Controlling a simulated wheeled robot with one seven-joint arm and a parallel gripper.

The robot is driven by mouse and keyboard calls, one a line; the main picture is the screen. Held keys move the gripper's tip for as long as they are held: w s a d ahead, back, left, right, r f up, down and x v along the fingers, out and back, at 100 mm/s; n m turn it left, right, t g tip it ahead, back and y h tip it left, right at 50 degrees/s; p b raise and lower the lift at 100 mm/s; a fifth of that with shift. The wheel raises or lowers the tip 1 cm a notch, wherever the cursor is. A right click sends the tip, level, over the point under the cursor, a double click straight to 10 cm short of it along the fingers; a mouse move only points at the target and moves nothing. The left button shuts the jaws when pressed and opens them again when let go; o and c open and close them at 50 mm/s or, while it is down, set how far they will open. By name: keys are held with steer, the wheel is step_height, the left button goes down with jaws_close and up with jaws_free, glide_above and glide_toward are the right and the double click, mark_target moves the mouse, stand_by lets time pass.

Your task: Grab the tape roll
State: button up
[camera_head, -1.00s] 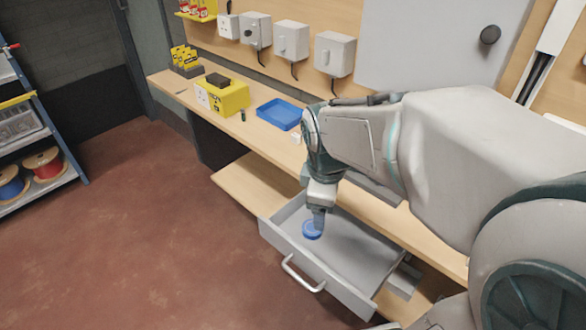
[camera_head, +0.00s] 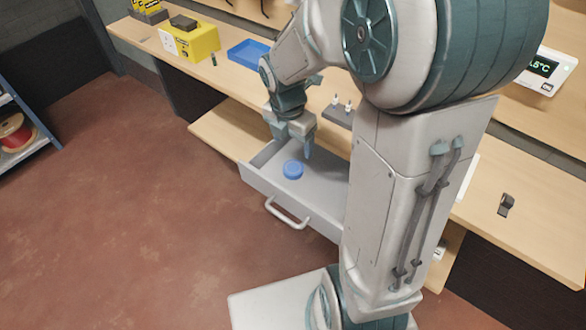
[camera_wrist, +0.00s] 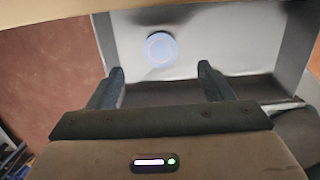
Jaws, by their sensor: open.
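The tape roll is a blue, round, flat ring (camera_head: 293,170) lying on the floor of the open grey drawer (camera_head: 257,180), near its front left. In the wrist view the tape roll (camera_wrist: 160,48) shows ahead of my fingertips, roughly centred between them. My gripper (camera_head: 294,145) is open and empty, above the drawer and just behind the roll in the head view. Both fingers of my gripper (camera_wrist: 162,70) show in the wrist view, spread apart and not touching the roll.
The drawer's handle (camera_head: 287,213) faces the open red floor. The wooden workbench (camera_head: 222,82) above holds a blue tray (camera_head: 249,53) and a yellow box (camera_head: 192,42). A small dark object (camera_head: 506,204) sits on the bench at right.

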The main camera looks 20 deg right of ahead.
glide_above(294, 170)
step_height(294, 170, down, 4)
steer(key=shift+a+f, duration=0.1)
steer(key=shift+a, duration=0.05)
step_height(294, 170, down, 4)
steer(key=shift+s+a+f+b, duration=0.15)
steer(key=shift+f+b, duration=0.05)
steer(key=shift+b, duration=0.25)
steer(key=shift+f, duration=0.35)
steer(key=shift+c, duration=0.3)
steer(key=c, duration=1)
